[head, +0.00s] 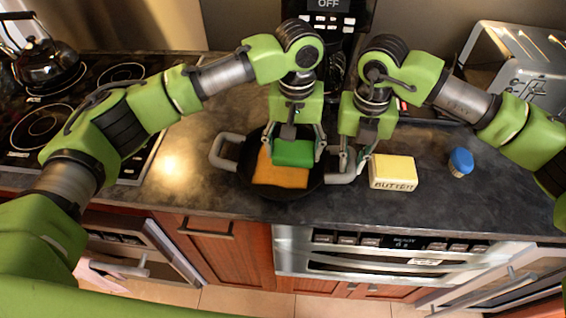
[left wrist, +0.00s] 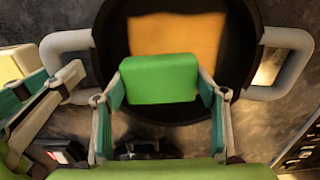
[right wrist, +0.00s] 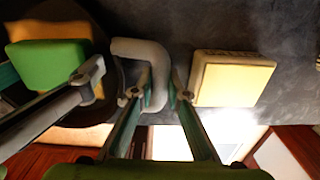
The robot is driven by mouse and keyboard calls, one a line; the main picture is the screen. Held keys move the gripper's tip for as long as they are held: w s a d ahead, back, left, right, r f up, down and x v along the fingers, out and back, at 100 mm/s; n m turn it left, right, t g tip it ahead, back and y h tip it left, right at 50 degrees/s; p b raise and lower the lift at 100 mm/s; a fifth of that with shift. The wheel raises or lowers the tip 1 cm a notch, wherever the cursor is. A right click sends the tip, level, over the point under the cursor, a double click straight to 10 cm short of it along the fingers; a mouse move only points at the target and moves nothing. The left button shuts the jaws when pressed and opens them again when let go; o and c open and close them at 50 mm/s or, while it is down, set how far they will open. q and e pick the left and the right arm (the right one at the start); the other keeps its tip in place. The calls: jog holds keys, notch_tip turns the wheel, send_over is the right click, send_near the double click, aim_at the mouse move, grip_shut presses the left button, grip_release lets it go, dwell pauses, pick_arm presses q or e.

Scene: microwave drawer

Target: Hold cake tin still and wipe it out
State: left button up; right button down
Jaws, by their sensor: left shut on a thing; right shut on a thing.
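The cake tin (head: 290,194) is a round black pan with two grey handles, resting on the dark counter. It also shows in the left wrist view (left wrist: 240,60). A flat orange patch (head: 281,174) lies on its floor. My left gripper (head: 293,151) is shut on a green sponge (left wrist: 160,79), held over the tin at the patch's edge; I cannot tell if the sponge touches it. My right gripper (head: 353,163) is shut on the tin's right handle (right wrist: 143,52). The left handle (head: 219,152) is free.
A butter block (head: 393,172) sits just right of the tin. A small blue-topped thing (head: 461,161) stands further right. A stove with a kettle (head: 46,63) is at left, a metal toaster (head: 520,60) at back right. The counter's front edge is close to the tin.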

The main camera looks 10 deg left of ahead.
aim_at(274, 147)
pick_arm(q)
jog(key=shift+f, duration=0.65)
jog(key=shift+a, duration=0.15)
jog(key=shift+w+a, duration=0.1)
jog(key=shift+a, duration=2.05)
jog(key=shift+d+f, duration=0.1)
jog(key=shift+d, duration=2.2)
jog(key=shift+a, duration=0.1)
jog(key=shift+a, duration=2.15)
jog(key=shift+d, duration=2.35)
